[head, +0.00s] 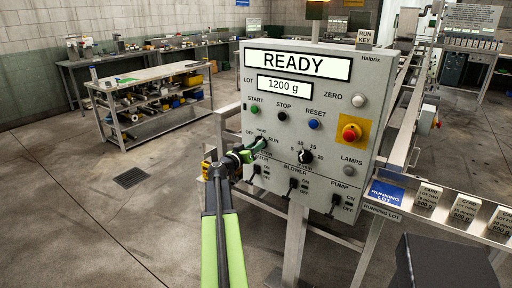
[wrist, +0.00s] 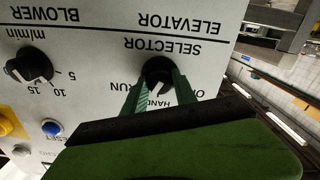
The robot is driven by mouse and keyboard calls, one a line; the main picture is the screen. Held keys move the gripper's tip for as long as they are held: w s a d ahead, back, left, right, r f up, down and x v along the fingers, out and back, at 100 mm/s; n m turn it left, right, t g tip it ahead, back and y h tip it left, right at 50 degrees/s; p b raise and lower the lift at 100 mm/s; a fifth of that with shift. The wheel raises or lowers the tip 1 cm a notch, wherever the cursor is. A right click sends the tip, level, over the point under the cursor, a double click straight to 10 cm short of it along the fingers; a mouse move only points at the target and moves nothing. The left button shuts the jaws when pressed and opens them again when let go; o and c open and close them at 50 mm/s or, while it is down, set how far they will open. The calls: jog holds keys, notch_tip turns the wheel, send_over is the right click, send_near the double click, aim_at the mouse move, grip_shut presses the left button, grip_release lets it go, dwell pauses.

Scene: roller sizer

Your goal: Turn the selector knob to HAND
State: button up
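The black selector knob (wrist: 159,72) is on the grey control panel (head: 372,85), under the START button. In the wrist view, which shows the panel upside down, my gripper (wrist: 159,80) has one green finger on each side of the knob, seemingly pressed against it. The knob's white pointer mark points roughly toward the HAND label (wrist: 162,103); its exact angle is hard to tell. The fingers partly cover the RUN and OFF labels. In the head view my gripper (head: 258,145) hides most of the knob.
START (head: 254,110), STOP (head: 283,117) and RESET (head: 313,124) buttons sit above. A blower knob (head: 305,156) is to the right, with a red emergency button (head: 350,132) beyond. Several switches line the lower panel. The display (head: 298,65) reads READY.

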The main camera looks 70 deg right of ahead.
grip_shut()
jog(key=n, duration=0.5)
jog(key=o, duration=0.8)
grip_release()
jog(key=shift+o, duration=0.2)
jog(key=v, duration=1.7)
jog(key=shift+a, duration=0.25)
